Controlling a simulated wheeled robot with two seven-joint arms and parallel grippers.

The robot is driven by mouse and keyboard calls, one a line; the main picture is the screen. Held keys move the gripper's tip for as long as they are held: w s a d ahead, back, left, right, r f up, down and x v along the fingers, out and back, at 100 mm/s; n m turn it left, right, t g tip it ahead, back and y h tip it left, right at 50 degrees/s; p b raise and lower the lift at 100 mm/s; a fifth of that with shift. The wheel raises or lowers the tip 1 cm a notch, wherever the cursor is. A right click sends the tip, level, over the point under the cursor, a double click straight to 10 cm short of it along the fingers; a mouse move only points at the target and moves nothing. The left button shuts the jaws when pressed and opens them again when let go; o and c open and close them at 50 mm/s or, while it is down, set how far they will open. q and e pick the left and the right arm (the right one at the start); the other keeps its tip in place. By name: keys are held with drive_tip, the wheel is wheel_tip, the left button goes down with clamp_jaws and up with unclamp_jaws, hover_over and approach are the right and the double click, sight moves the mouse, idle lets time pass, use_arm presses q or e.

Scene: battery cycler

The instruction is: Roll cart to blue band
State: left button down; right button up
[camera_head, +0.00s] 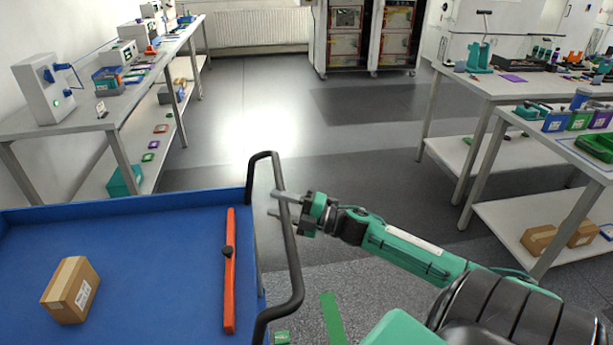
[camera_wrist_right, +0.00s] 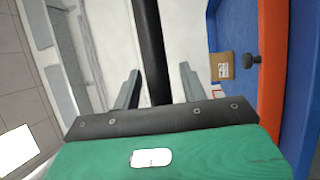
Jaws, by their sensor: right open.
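The cart (camera_head: 165,245) has a blue top and stands at the lower left of the head view. Its black handle (camera_head: 293,255) loops out from its right side. My right gripper (camera_head: 275,203) is at the far part of the handle, coming from the right. Its fingers are open. In the right wrist view, the black handle bar (camera_wrist_right: 151,50) runs between the two spread fingers (camera_wrist_right: 158,88); I cannot tell whether they touch it. I see no blue band on the floor. My left gripper is out of view.
A cardboard box (camera_head: 70,290) and an orange bar tool (camera_head: 230,280) lie on the cart. A workbench (camera_head: 110,105) stands left, another (camera_head: 500,85) right. A dark cabinet (camera_head: 365,35) stands at the back. The grey floor (camera_head: 330,150) between them is clear.

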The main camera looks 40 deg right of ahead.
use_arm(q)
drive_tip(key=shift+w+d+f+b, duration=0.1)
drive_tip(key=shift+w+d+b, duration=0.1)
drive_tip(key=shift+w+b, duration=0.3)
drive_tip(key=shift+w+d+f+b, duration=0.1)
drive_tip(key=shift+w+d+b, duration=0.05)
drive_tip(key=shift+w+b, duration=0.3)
use_arm(e)
drive_tip(key=v, duration=1.3)
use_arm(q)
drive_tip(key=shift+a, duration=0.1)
use_arm(e)
drive_tip(key=shift+d+f, duration=0.1)
